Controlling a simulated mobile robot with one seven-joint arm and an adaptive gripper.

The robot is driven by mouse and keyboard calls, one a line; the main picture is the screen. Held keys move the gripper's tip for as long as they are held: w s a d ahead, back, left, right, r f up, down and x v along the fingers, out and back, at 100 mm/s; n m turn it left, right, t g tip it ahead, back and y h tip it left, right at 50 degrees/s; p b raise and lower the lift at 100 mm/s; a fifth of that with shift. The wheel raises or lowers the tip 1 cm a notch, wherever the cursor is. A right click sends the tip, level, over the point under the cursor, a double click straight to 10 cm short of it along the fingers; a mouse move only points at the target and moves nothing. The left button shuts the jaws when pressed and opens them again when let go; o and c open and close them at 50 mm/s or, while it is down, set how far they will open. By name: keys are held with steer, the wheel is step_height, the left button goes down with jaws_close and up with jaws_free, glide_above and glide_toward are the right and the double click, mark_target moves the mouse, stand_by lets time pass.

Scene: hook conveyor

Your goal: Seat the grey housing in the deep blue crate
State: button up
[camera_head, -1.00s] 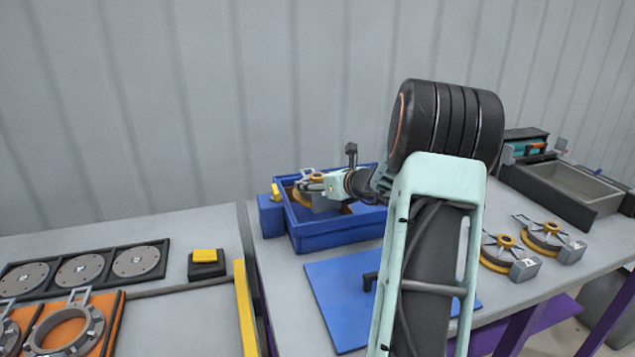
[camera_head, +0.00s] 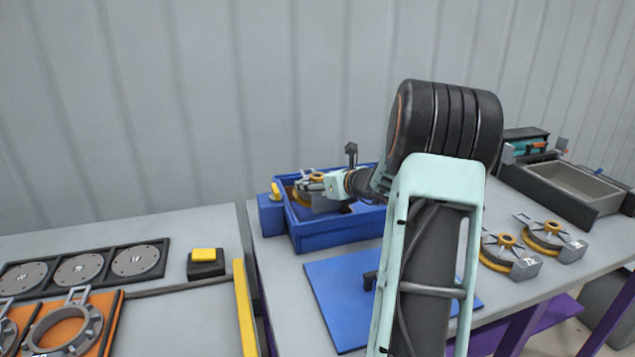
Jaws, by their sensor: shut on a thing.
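The deep blue crate (camera_head: 322,235) stands on the right-hand table near the wall. My gripper (camera_head: 322,184) reaches into the crate from the right, over its left part. It is shut on a grey housing (camera_head: 323,202) with a yellow ring, which is inside the crate's outline. My gripper and arm hide part of the housing. I cannot tell whether the housing rests on the crate floor.
Two more grey and yellow housings (camera_head: 510,262) (camera_head: 553,241) sit on the table to the right. A grey bin (camera_head: 578,186) stands behind them. A yellow-topped box (camera_head: 205,262) is on the left table.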

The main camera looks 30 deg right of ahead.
steer(key=shift+f+b, duration=2.1)
steer(key=shift+b, duration=0.1)
steer(key=shift+r, duration=0.1)
stand_by(0.5)
steer(key=shift+r+p, duration=2.35)
steer(key=shift+r, duration=0.55)
